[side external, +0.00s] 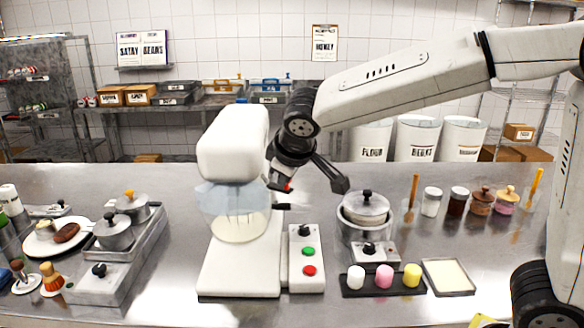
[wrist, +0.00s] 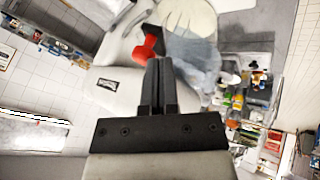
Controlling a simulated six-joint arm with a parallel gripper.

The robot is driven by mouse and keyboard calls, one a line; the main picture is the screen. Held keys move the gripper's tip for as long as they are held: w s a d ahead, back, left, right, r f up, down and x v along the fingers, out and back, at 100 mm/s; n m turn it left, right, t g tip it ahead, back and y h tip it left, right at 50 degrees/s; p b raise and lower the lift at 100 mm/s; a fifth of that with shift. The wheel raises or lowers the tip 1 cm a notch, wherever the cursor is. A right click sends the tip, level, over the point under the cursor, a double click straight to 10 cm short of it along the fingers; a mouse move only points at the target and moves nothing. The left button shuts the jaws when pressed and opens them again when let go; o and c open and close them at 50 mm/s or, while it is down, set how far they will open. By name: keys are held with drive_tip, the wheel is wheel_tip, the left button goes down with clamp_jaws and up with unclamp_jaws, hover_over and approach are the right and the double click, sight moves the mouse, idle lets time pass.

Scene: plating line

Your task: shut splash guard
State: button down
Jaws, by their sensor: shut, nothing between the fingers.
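The splash guard (side external: 218,197) is a clear bluish shield below the head of the white stand mixer (side external: 232,158), in front of the upper part of the pale bowl (side external: 240,229). In the wrist view the guard (wrist: 197,60) covers part of the bowl (wrist: 188,17). I cannot tell how far it is turned. My gripper (side external: 279,184) is at the right side of the mixer, pointing down. Its fingers are together and empty in the wrist view (wrist: 158,62). A red knob (wrist: 148,46) lies just beyond the fingertips; I cannot tell whether they touch it.
A control box (side external: 307,258) with green and red buttons stands right of the mixer. A lidded pot (side external: 364,222) sits further right, behind a dark tray (side external: 350,291) of coloured cups. Several jars (side external: 457,202) stand to the right. A plate (side external: 42,240) and pots are on the left.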

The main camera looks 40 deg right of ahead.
drive_tip(key=w+d+n+y, duration=0.6)
drive_tip(key=w+d+n, duration=0.2)
drive_tip(key=d+n, duration=0.2)
drive_tip(key=shift+w+d+n, duration=0.35)
drive_tip(key=shift+d+n, duration=0.05)
drive_tip(key=shift+d, duration=0.95)
idle(0.6)
idle(0.4)
drive_tip(key=shift+s, duration=0.1)
drive_tip(key=s+f+v, duration=0.1)
drive_tip(key=s+v, duration=0.1)
drive_tip(key=v, duration=1)
drive_tip(key=shift+s, duration=0.3)
drive_tip(key=shift+a, duration=0.2)
